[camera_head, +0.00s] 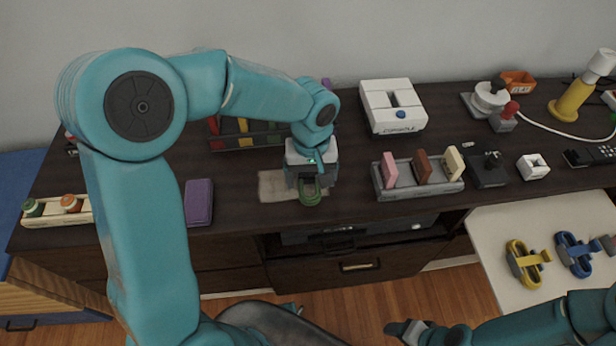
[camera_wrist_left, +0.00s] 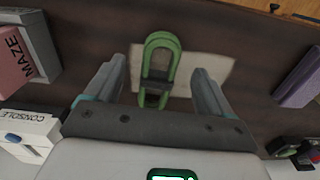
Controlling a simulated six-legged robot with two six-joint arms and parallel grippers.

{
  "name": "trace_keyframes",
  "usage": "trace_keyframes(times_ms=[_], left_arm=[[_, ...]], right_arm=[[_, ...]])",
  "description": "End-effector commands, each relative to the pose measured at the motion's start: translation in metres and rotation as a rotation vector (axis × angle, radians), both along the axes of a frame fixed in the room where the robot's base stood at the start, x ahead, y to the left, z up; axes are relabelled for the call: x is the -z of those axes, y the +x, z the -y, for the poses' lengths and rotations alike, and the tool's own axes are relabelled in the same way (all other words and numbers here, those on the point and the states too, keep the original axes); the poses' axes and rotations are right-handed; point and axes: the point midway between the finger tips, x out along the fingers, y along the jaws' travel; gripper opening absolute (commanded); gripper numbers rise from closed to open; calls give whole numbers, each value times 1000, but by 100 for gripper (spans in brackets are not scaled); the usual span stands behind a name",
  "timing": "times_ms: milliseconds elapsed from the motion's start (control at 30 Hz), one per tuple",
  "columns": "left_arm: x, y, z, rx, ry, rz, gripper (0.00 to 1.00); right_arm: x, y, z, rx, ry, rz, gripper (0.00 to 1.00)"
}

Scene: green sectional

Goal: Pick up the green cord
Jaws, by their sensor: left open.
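The green cord (camera_head: 310,196) is a looped bundle with a dark band, lying on a pale mat (camera_head: 272,186) on the dark cabinet top. In the left wrist view the green cord (camera_wrist_left: 174,45) shows between the two fingers. My left gripper (camera_head: 309,181) points down over the mat, right at the cord. In the left wrist view my left gripper (camera_wrist_left: 160,76) is open, with a finger on each side of the cord and a visible gap to each. My right gripper (camera_head: 405,329) is low at the bottom edge, away from the cord; its jaw opening is unclear.
A purple block (camera_head: 199,203) lies left of the mat. A grey rack (camera_head: 410,192) with upright blocks stands right of it, and a white console (camera_head: 393,106) behind. A rack of coloured pieces (camera_head: 230,143) is behind my left arm. A white surface (camera_head: 490,215) holds yellow and blue cords.

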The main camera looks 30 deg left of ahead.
Motion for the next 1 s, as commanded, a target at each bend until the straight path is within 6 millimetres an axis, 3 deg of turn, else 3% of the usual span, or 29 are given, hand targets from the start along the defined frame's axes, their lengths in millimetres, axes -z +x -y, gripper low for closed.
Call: trace_keyframes(times_ms=[200,467,500,667,700,1000], left_arm=[[34,2,-5,-2,0,-2,83],[38,3,-5,-2,0,0,83],[38,3,-5,-2,0,0,80],[38,3,-5,-2,0,0,28],[38,3,-5,-2,0,0,22],[36,3,-5,-2,0,1,22]], right_arm=[[4,0,0,0,0,0,60],[4,0,0,0,0,0,60],[4,0,0,0,0,0,60],[4,0,0,0,0,0,60],[4,0,0,0,0,0,60],[3,0,0,0,0,0,60]])
